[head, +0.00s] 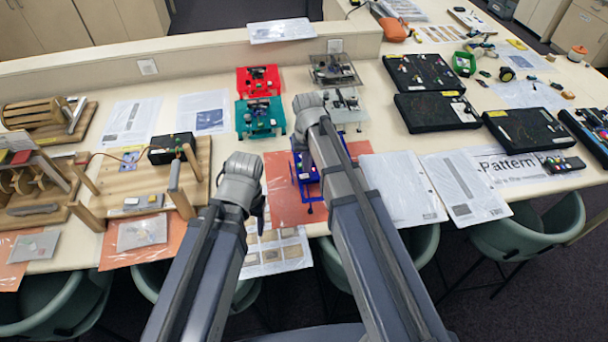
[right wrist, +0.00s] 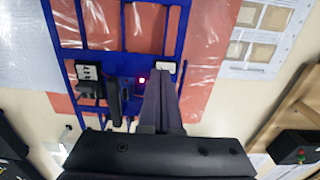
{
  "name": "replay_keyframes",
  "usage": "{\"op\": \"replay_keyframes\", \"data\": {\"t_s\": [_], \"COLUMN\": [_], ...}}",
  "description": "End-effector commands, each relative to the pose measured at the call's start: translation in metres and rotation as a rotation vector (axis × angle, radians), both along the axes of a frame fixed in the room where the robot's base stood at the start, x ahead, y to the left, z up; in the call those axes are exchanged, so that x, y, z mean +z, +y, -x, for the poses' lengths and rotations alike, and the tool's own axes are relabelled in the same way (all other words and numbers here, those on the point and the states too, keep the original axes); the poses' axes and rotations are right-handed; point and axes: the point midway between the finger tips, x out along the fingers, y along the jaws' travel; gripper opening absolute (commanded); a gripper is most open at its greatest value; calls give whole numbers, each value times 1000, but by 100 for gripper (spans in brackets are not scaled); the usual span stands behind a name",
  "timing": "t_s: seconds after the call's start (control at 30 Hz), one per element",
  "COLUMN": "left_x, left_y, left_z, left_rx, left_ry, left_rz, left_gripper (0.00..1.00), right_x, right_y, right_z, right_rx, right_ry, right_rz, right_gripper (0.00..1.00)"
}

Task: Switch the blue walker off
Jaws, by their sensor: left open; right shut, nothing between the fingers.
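The blue walker (head: 310,190) stands on an orange sheet at the table's front, partly hidden behind my right arm. In the right wrist view its blue frame (right wrist: 122,50) carries black parts and a small lit red light (right wrist: 142,80). My right gripper (right wrist: 165,78) is shut and empty, its fingertips over the walker, just right of the red light and by a small white-and-black part (right wrist: 165,68). I cannot tell whether the fingertips touch it. My left gripper (head: 261,212) is open, left of the walker near the table's front edge; its fingers are mostly hidden.
A green walker (head: 260,117), a red walker (head: 258,80) and clear ones (head: 345,108) stand behind. A wooden device with a black box (head: 172,148) is to the left. Papers (head: 402,188) lie to the right. Chairs line the front edge.

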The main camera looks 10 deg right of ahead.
Motion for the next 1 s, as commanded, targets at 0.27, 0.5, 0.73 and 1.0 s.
{"op": "replay_keyframes", "data": {"t_s": [0.27, 0.5, 0.73, 1.0], "left_x": [0, 0, -3, -7], "left_y": [0, 0, 0, 0], "left_z": [0, 0, 0, 0], "left_rx": [0, 0, 0, 0], "left_ry": [0, 0, 0, 0], "left_rz": [0, 0, 0, 0], "left_gripper": [62, 62, 62, 62], "right_x": [0, 0, -3, -7], "right_y": [0, 0, 0, 0], "right_z": [0, 0, 0, 0], "right_rx": [0, 0, 0, 0], "right_ry": [0, 0, 0, 0], "right_rz": [0, 0, 0, 0], "right_gripper": [0, 0, 0, 0]}}
